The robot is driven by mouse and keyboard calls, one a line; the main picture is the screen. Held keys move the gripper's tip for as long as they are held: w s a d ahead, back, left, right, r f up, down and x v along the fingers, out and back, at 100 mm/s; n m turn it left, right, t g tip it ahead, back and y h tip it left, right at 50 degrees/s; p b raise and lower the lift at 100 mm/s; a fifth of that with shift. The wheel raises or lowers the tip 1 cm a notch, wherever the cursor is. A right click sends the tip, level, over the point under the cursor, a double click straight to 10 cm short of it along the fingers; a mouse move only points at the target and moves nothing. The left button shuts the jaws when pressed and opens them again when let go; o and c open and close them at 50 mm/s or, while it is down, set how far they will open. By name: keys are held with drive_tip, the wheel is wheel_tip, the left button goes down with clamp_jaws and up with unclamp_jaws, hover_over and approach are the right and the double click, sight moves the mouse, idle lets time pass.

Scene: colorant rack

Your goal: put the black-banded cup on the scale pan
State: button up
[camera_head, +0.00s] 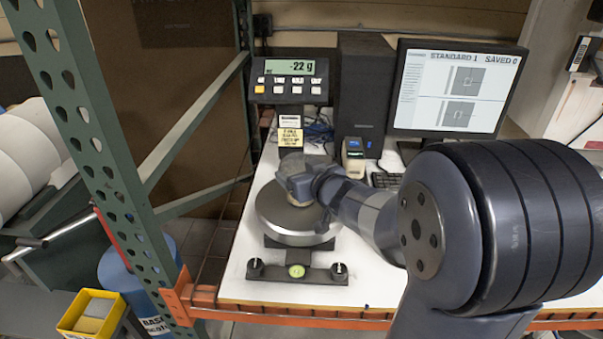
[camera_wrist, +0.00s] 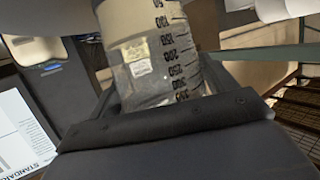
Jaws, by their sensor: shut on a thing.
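My gripper (camera_head: 297,174) is over the scale pan (camera_head: 275,222), a round metal disc on the bench. In the wrist view my gripper (camera_wrist: 165,112) is shut on a clear cup (camera_wrist: 148,50) with dark graduation marks, a pale label and beige contents. In the head view only a small part of the cup (camera_head: 300,201) shows below the gripper, at the pan. I cannot tell whether its base touches the pan. No black band can be made out on the visible part. The scale display (camera_head: 290,68) reads -22 g.
A monitor (camera_head: 458,88) and a dark speaker-like box (camera_head: 362,85) stand behind the scale. A small printer-like device (camera_head: 354,157) is near the pan's back right. A green rack post (camera_head: 95,130) rises at left. A levelling foot bar with a green bubble (camera_head: 296,271) lies in front.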

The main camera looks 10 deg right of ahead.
drive_tip(key=shift+f, duration=0.15)
drive_tip(key=o, duration=1)
drive_tip(key=shift+r, duration=0.3)
drive_tip(key=shift+p+v, duration=1.7)
drive_tip(key=shift+v, duration=4.25)
drive_tip(key=shift+f, duration=0.1)
